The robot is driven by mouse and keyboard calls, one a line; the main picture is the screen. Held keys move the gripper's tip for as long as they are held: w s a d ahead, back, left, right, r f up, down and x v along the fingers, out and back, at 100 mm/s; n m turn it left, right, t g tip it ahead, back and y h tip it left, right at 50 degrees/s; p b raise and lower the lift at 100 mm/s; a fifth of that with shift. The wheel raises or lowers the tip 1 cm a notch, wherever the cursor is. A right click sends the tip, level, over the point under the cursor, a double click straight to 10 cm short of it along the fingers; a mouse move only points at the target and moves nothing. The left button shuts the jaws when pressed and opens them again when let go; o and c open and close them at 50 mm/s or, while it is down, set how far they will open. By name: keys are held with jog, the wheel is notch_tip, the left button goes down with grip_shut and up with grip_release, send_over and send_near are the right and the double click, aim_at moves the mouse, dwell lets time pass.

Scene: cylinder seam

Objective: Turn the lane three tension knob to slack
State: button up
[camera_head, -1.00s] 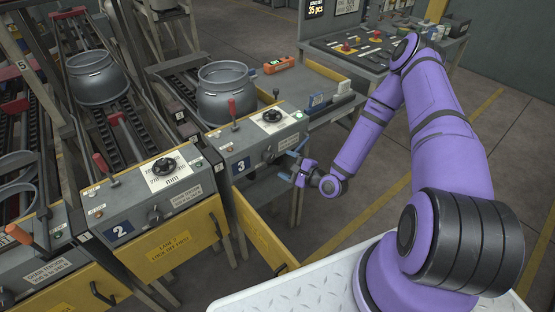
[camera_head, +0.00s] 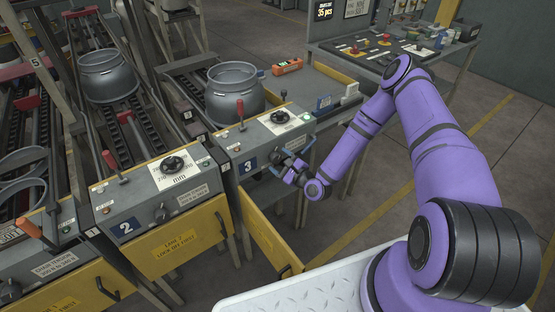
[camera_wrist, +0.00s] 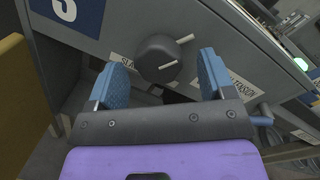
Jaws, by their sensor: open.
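The lane three tension knob (camera_wrist: 160,57) is a dark round knob with a white pointer line, on the grey front panel of the lane three box (camera_head: 240,150). In the wrist view, a partly covered label starting "SLA" (camera_wrist: 122,61) is left of it and a label ending "TENSION" (camera_wrist: 245,86) is at its right. My gripper (camera_wrist: 160,80) is open, its blue fingers on either side of the knob's lower part in the picture. I cannot tell whether they touch it. In the head view, my gripper (camera_head: 282,163) is close to the panel and largely hides the knob.
The open yellow door (camera_head: 272,240) stands below the lane three box. The lane two box (camera_head: 160,190) is at the left, with its own knob and dial. A red lever (camera_head: 240,110) and a grey pot (camera_head: 233,92) are above and behind the panel.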

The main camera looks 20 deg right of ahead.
jog(key=shift+x, duration=0.95)
jog(key=c, duration=0.9)
jog(key=shift+c, duration=0.2)
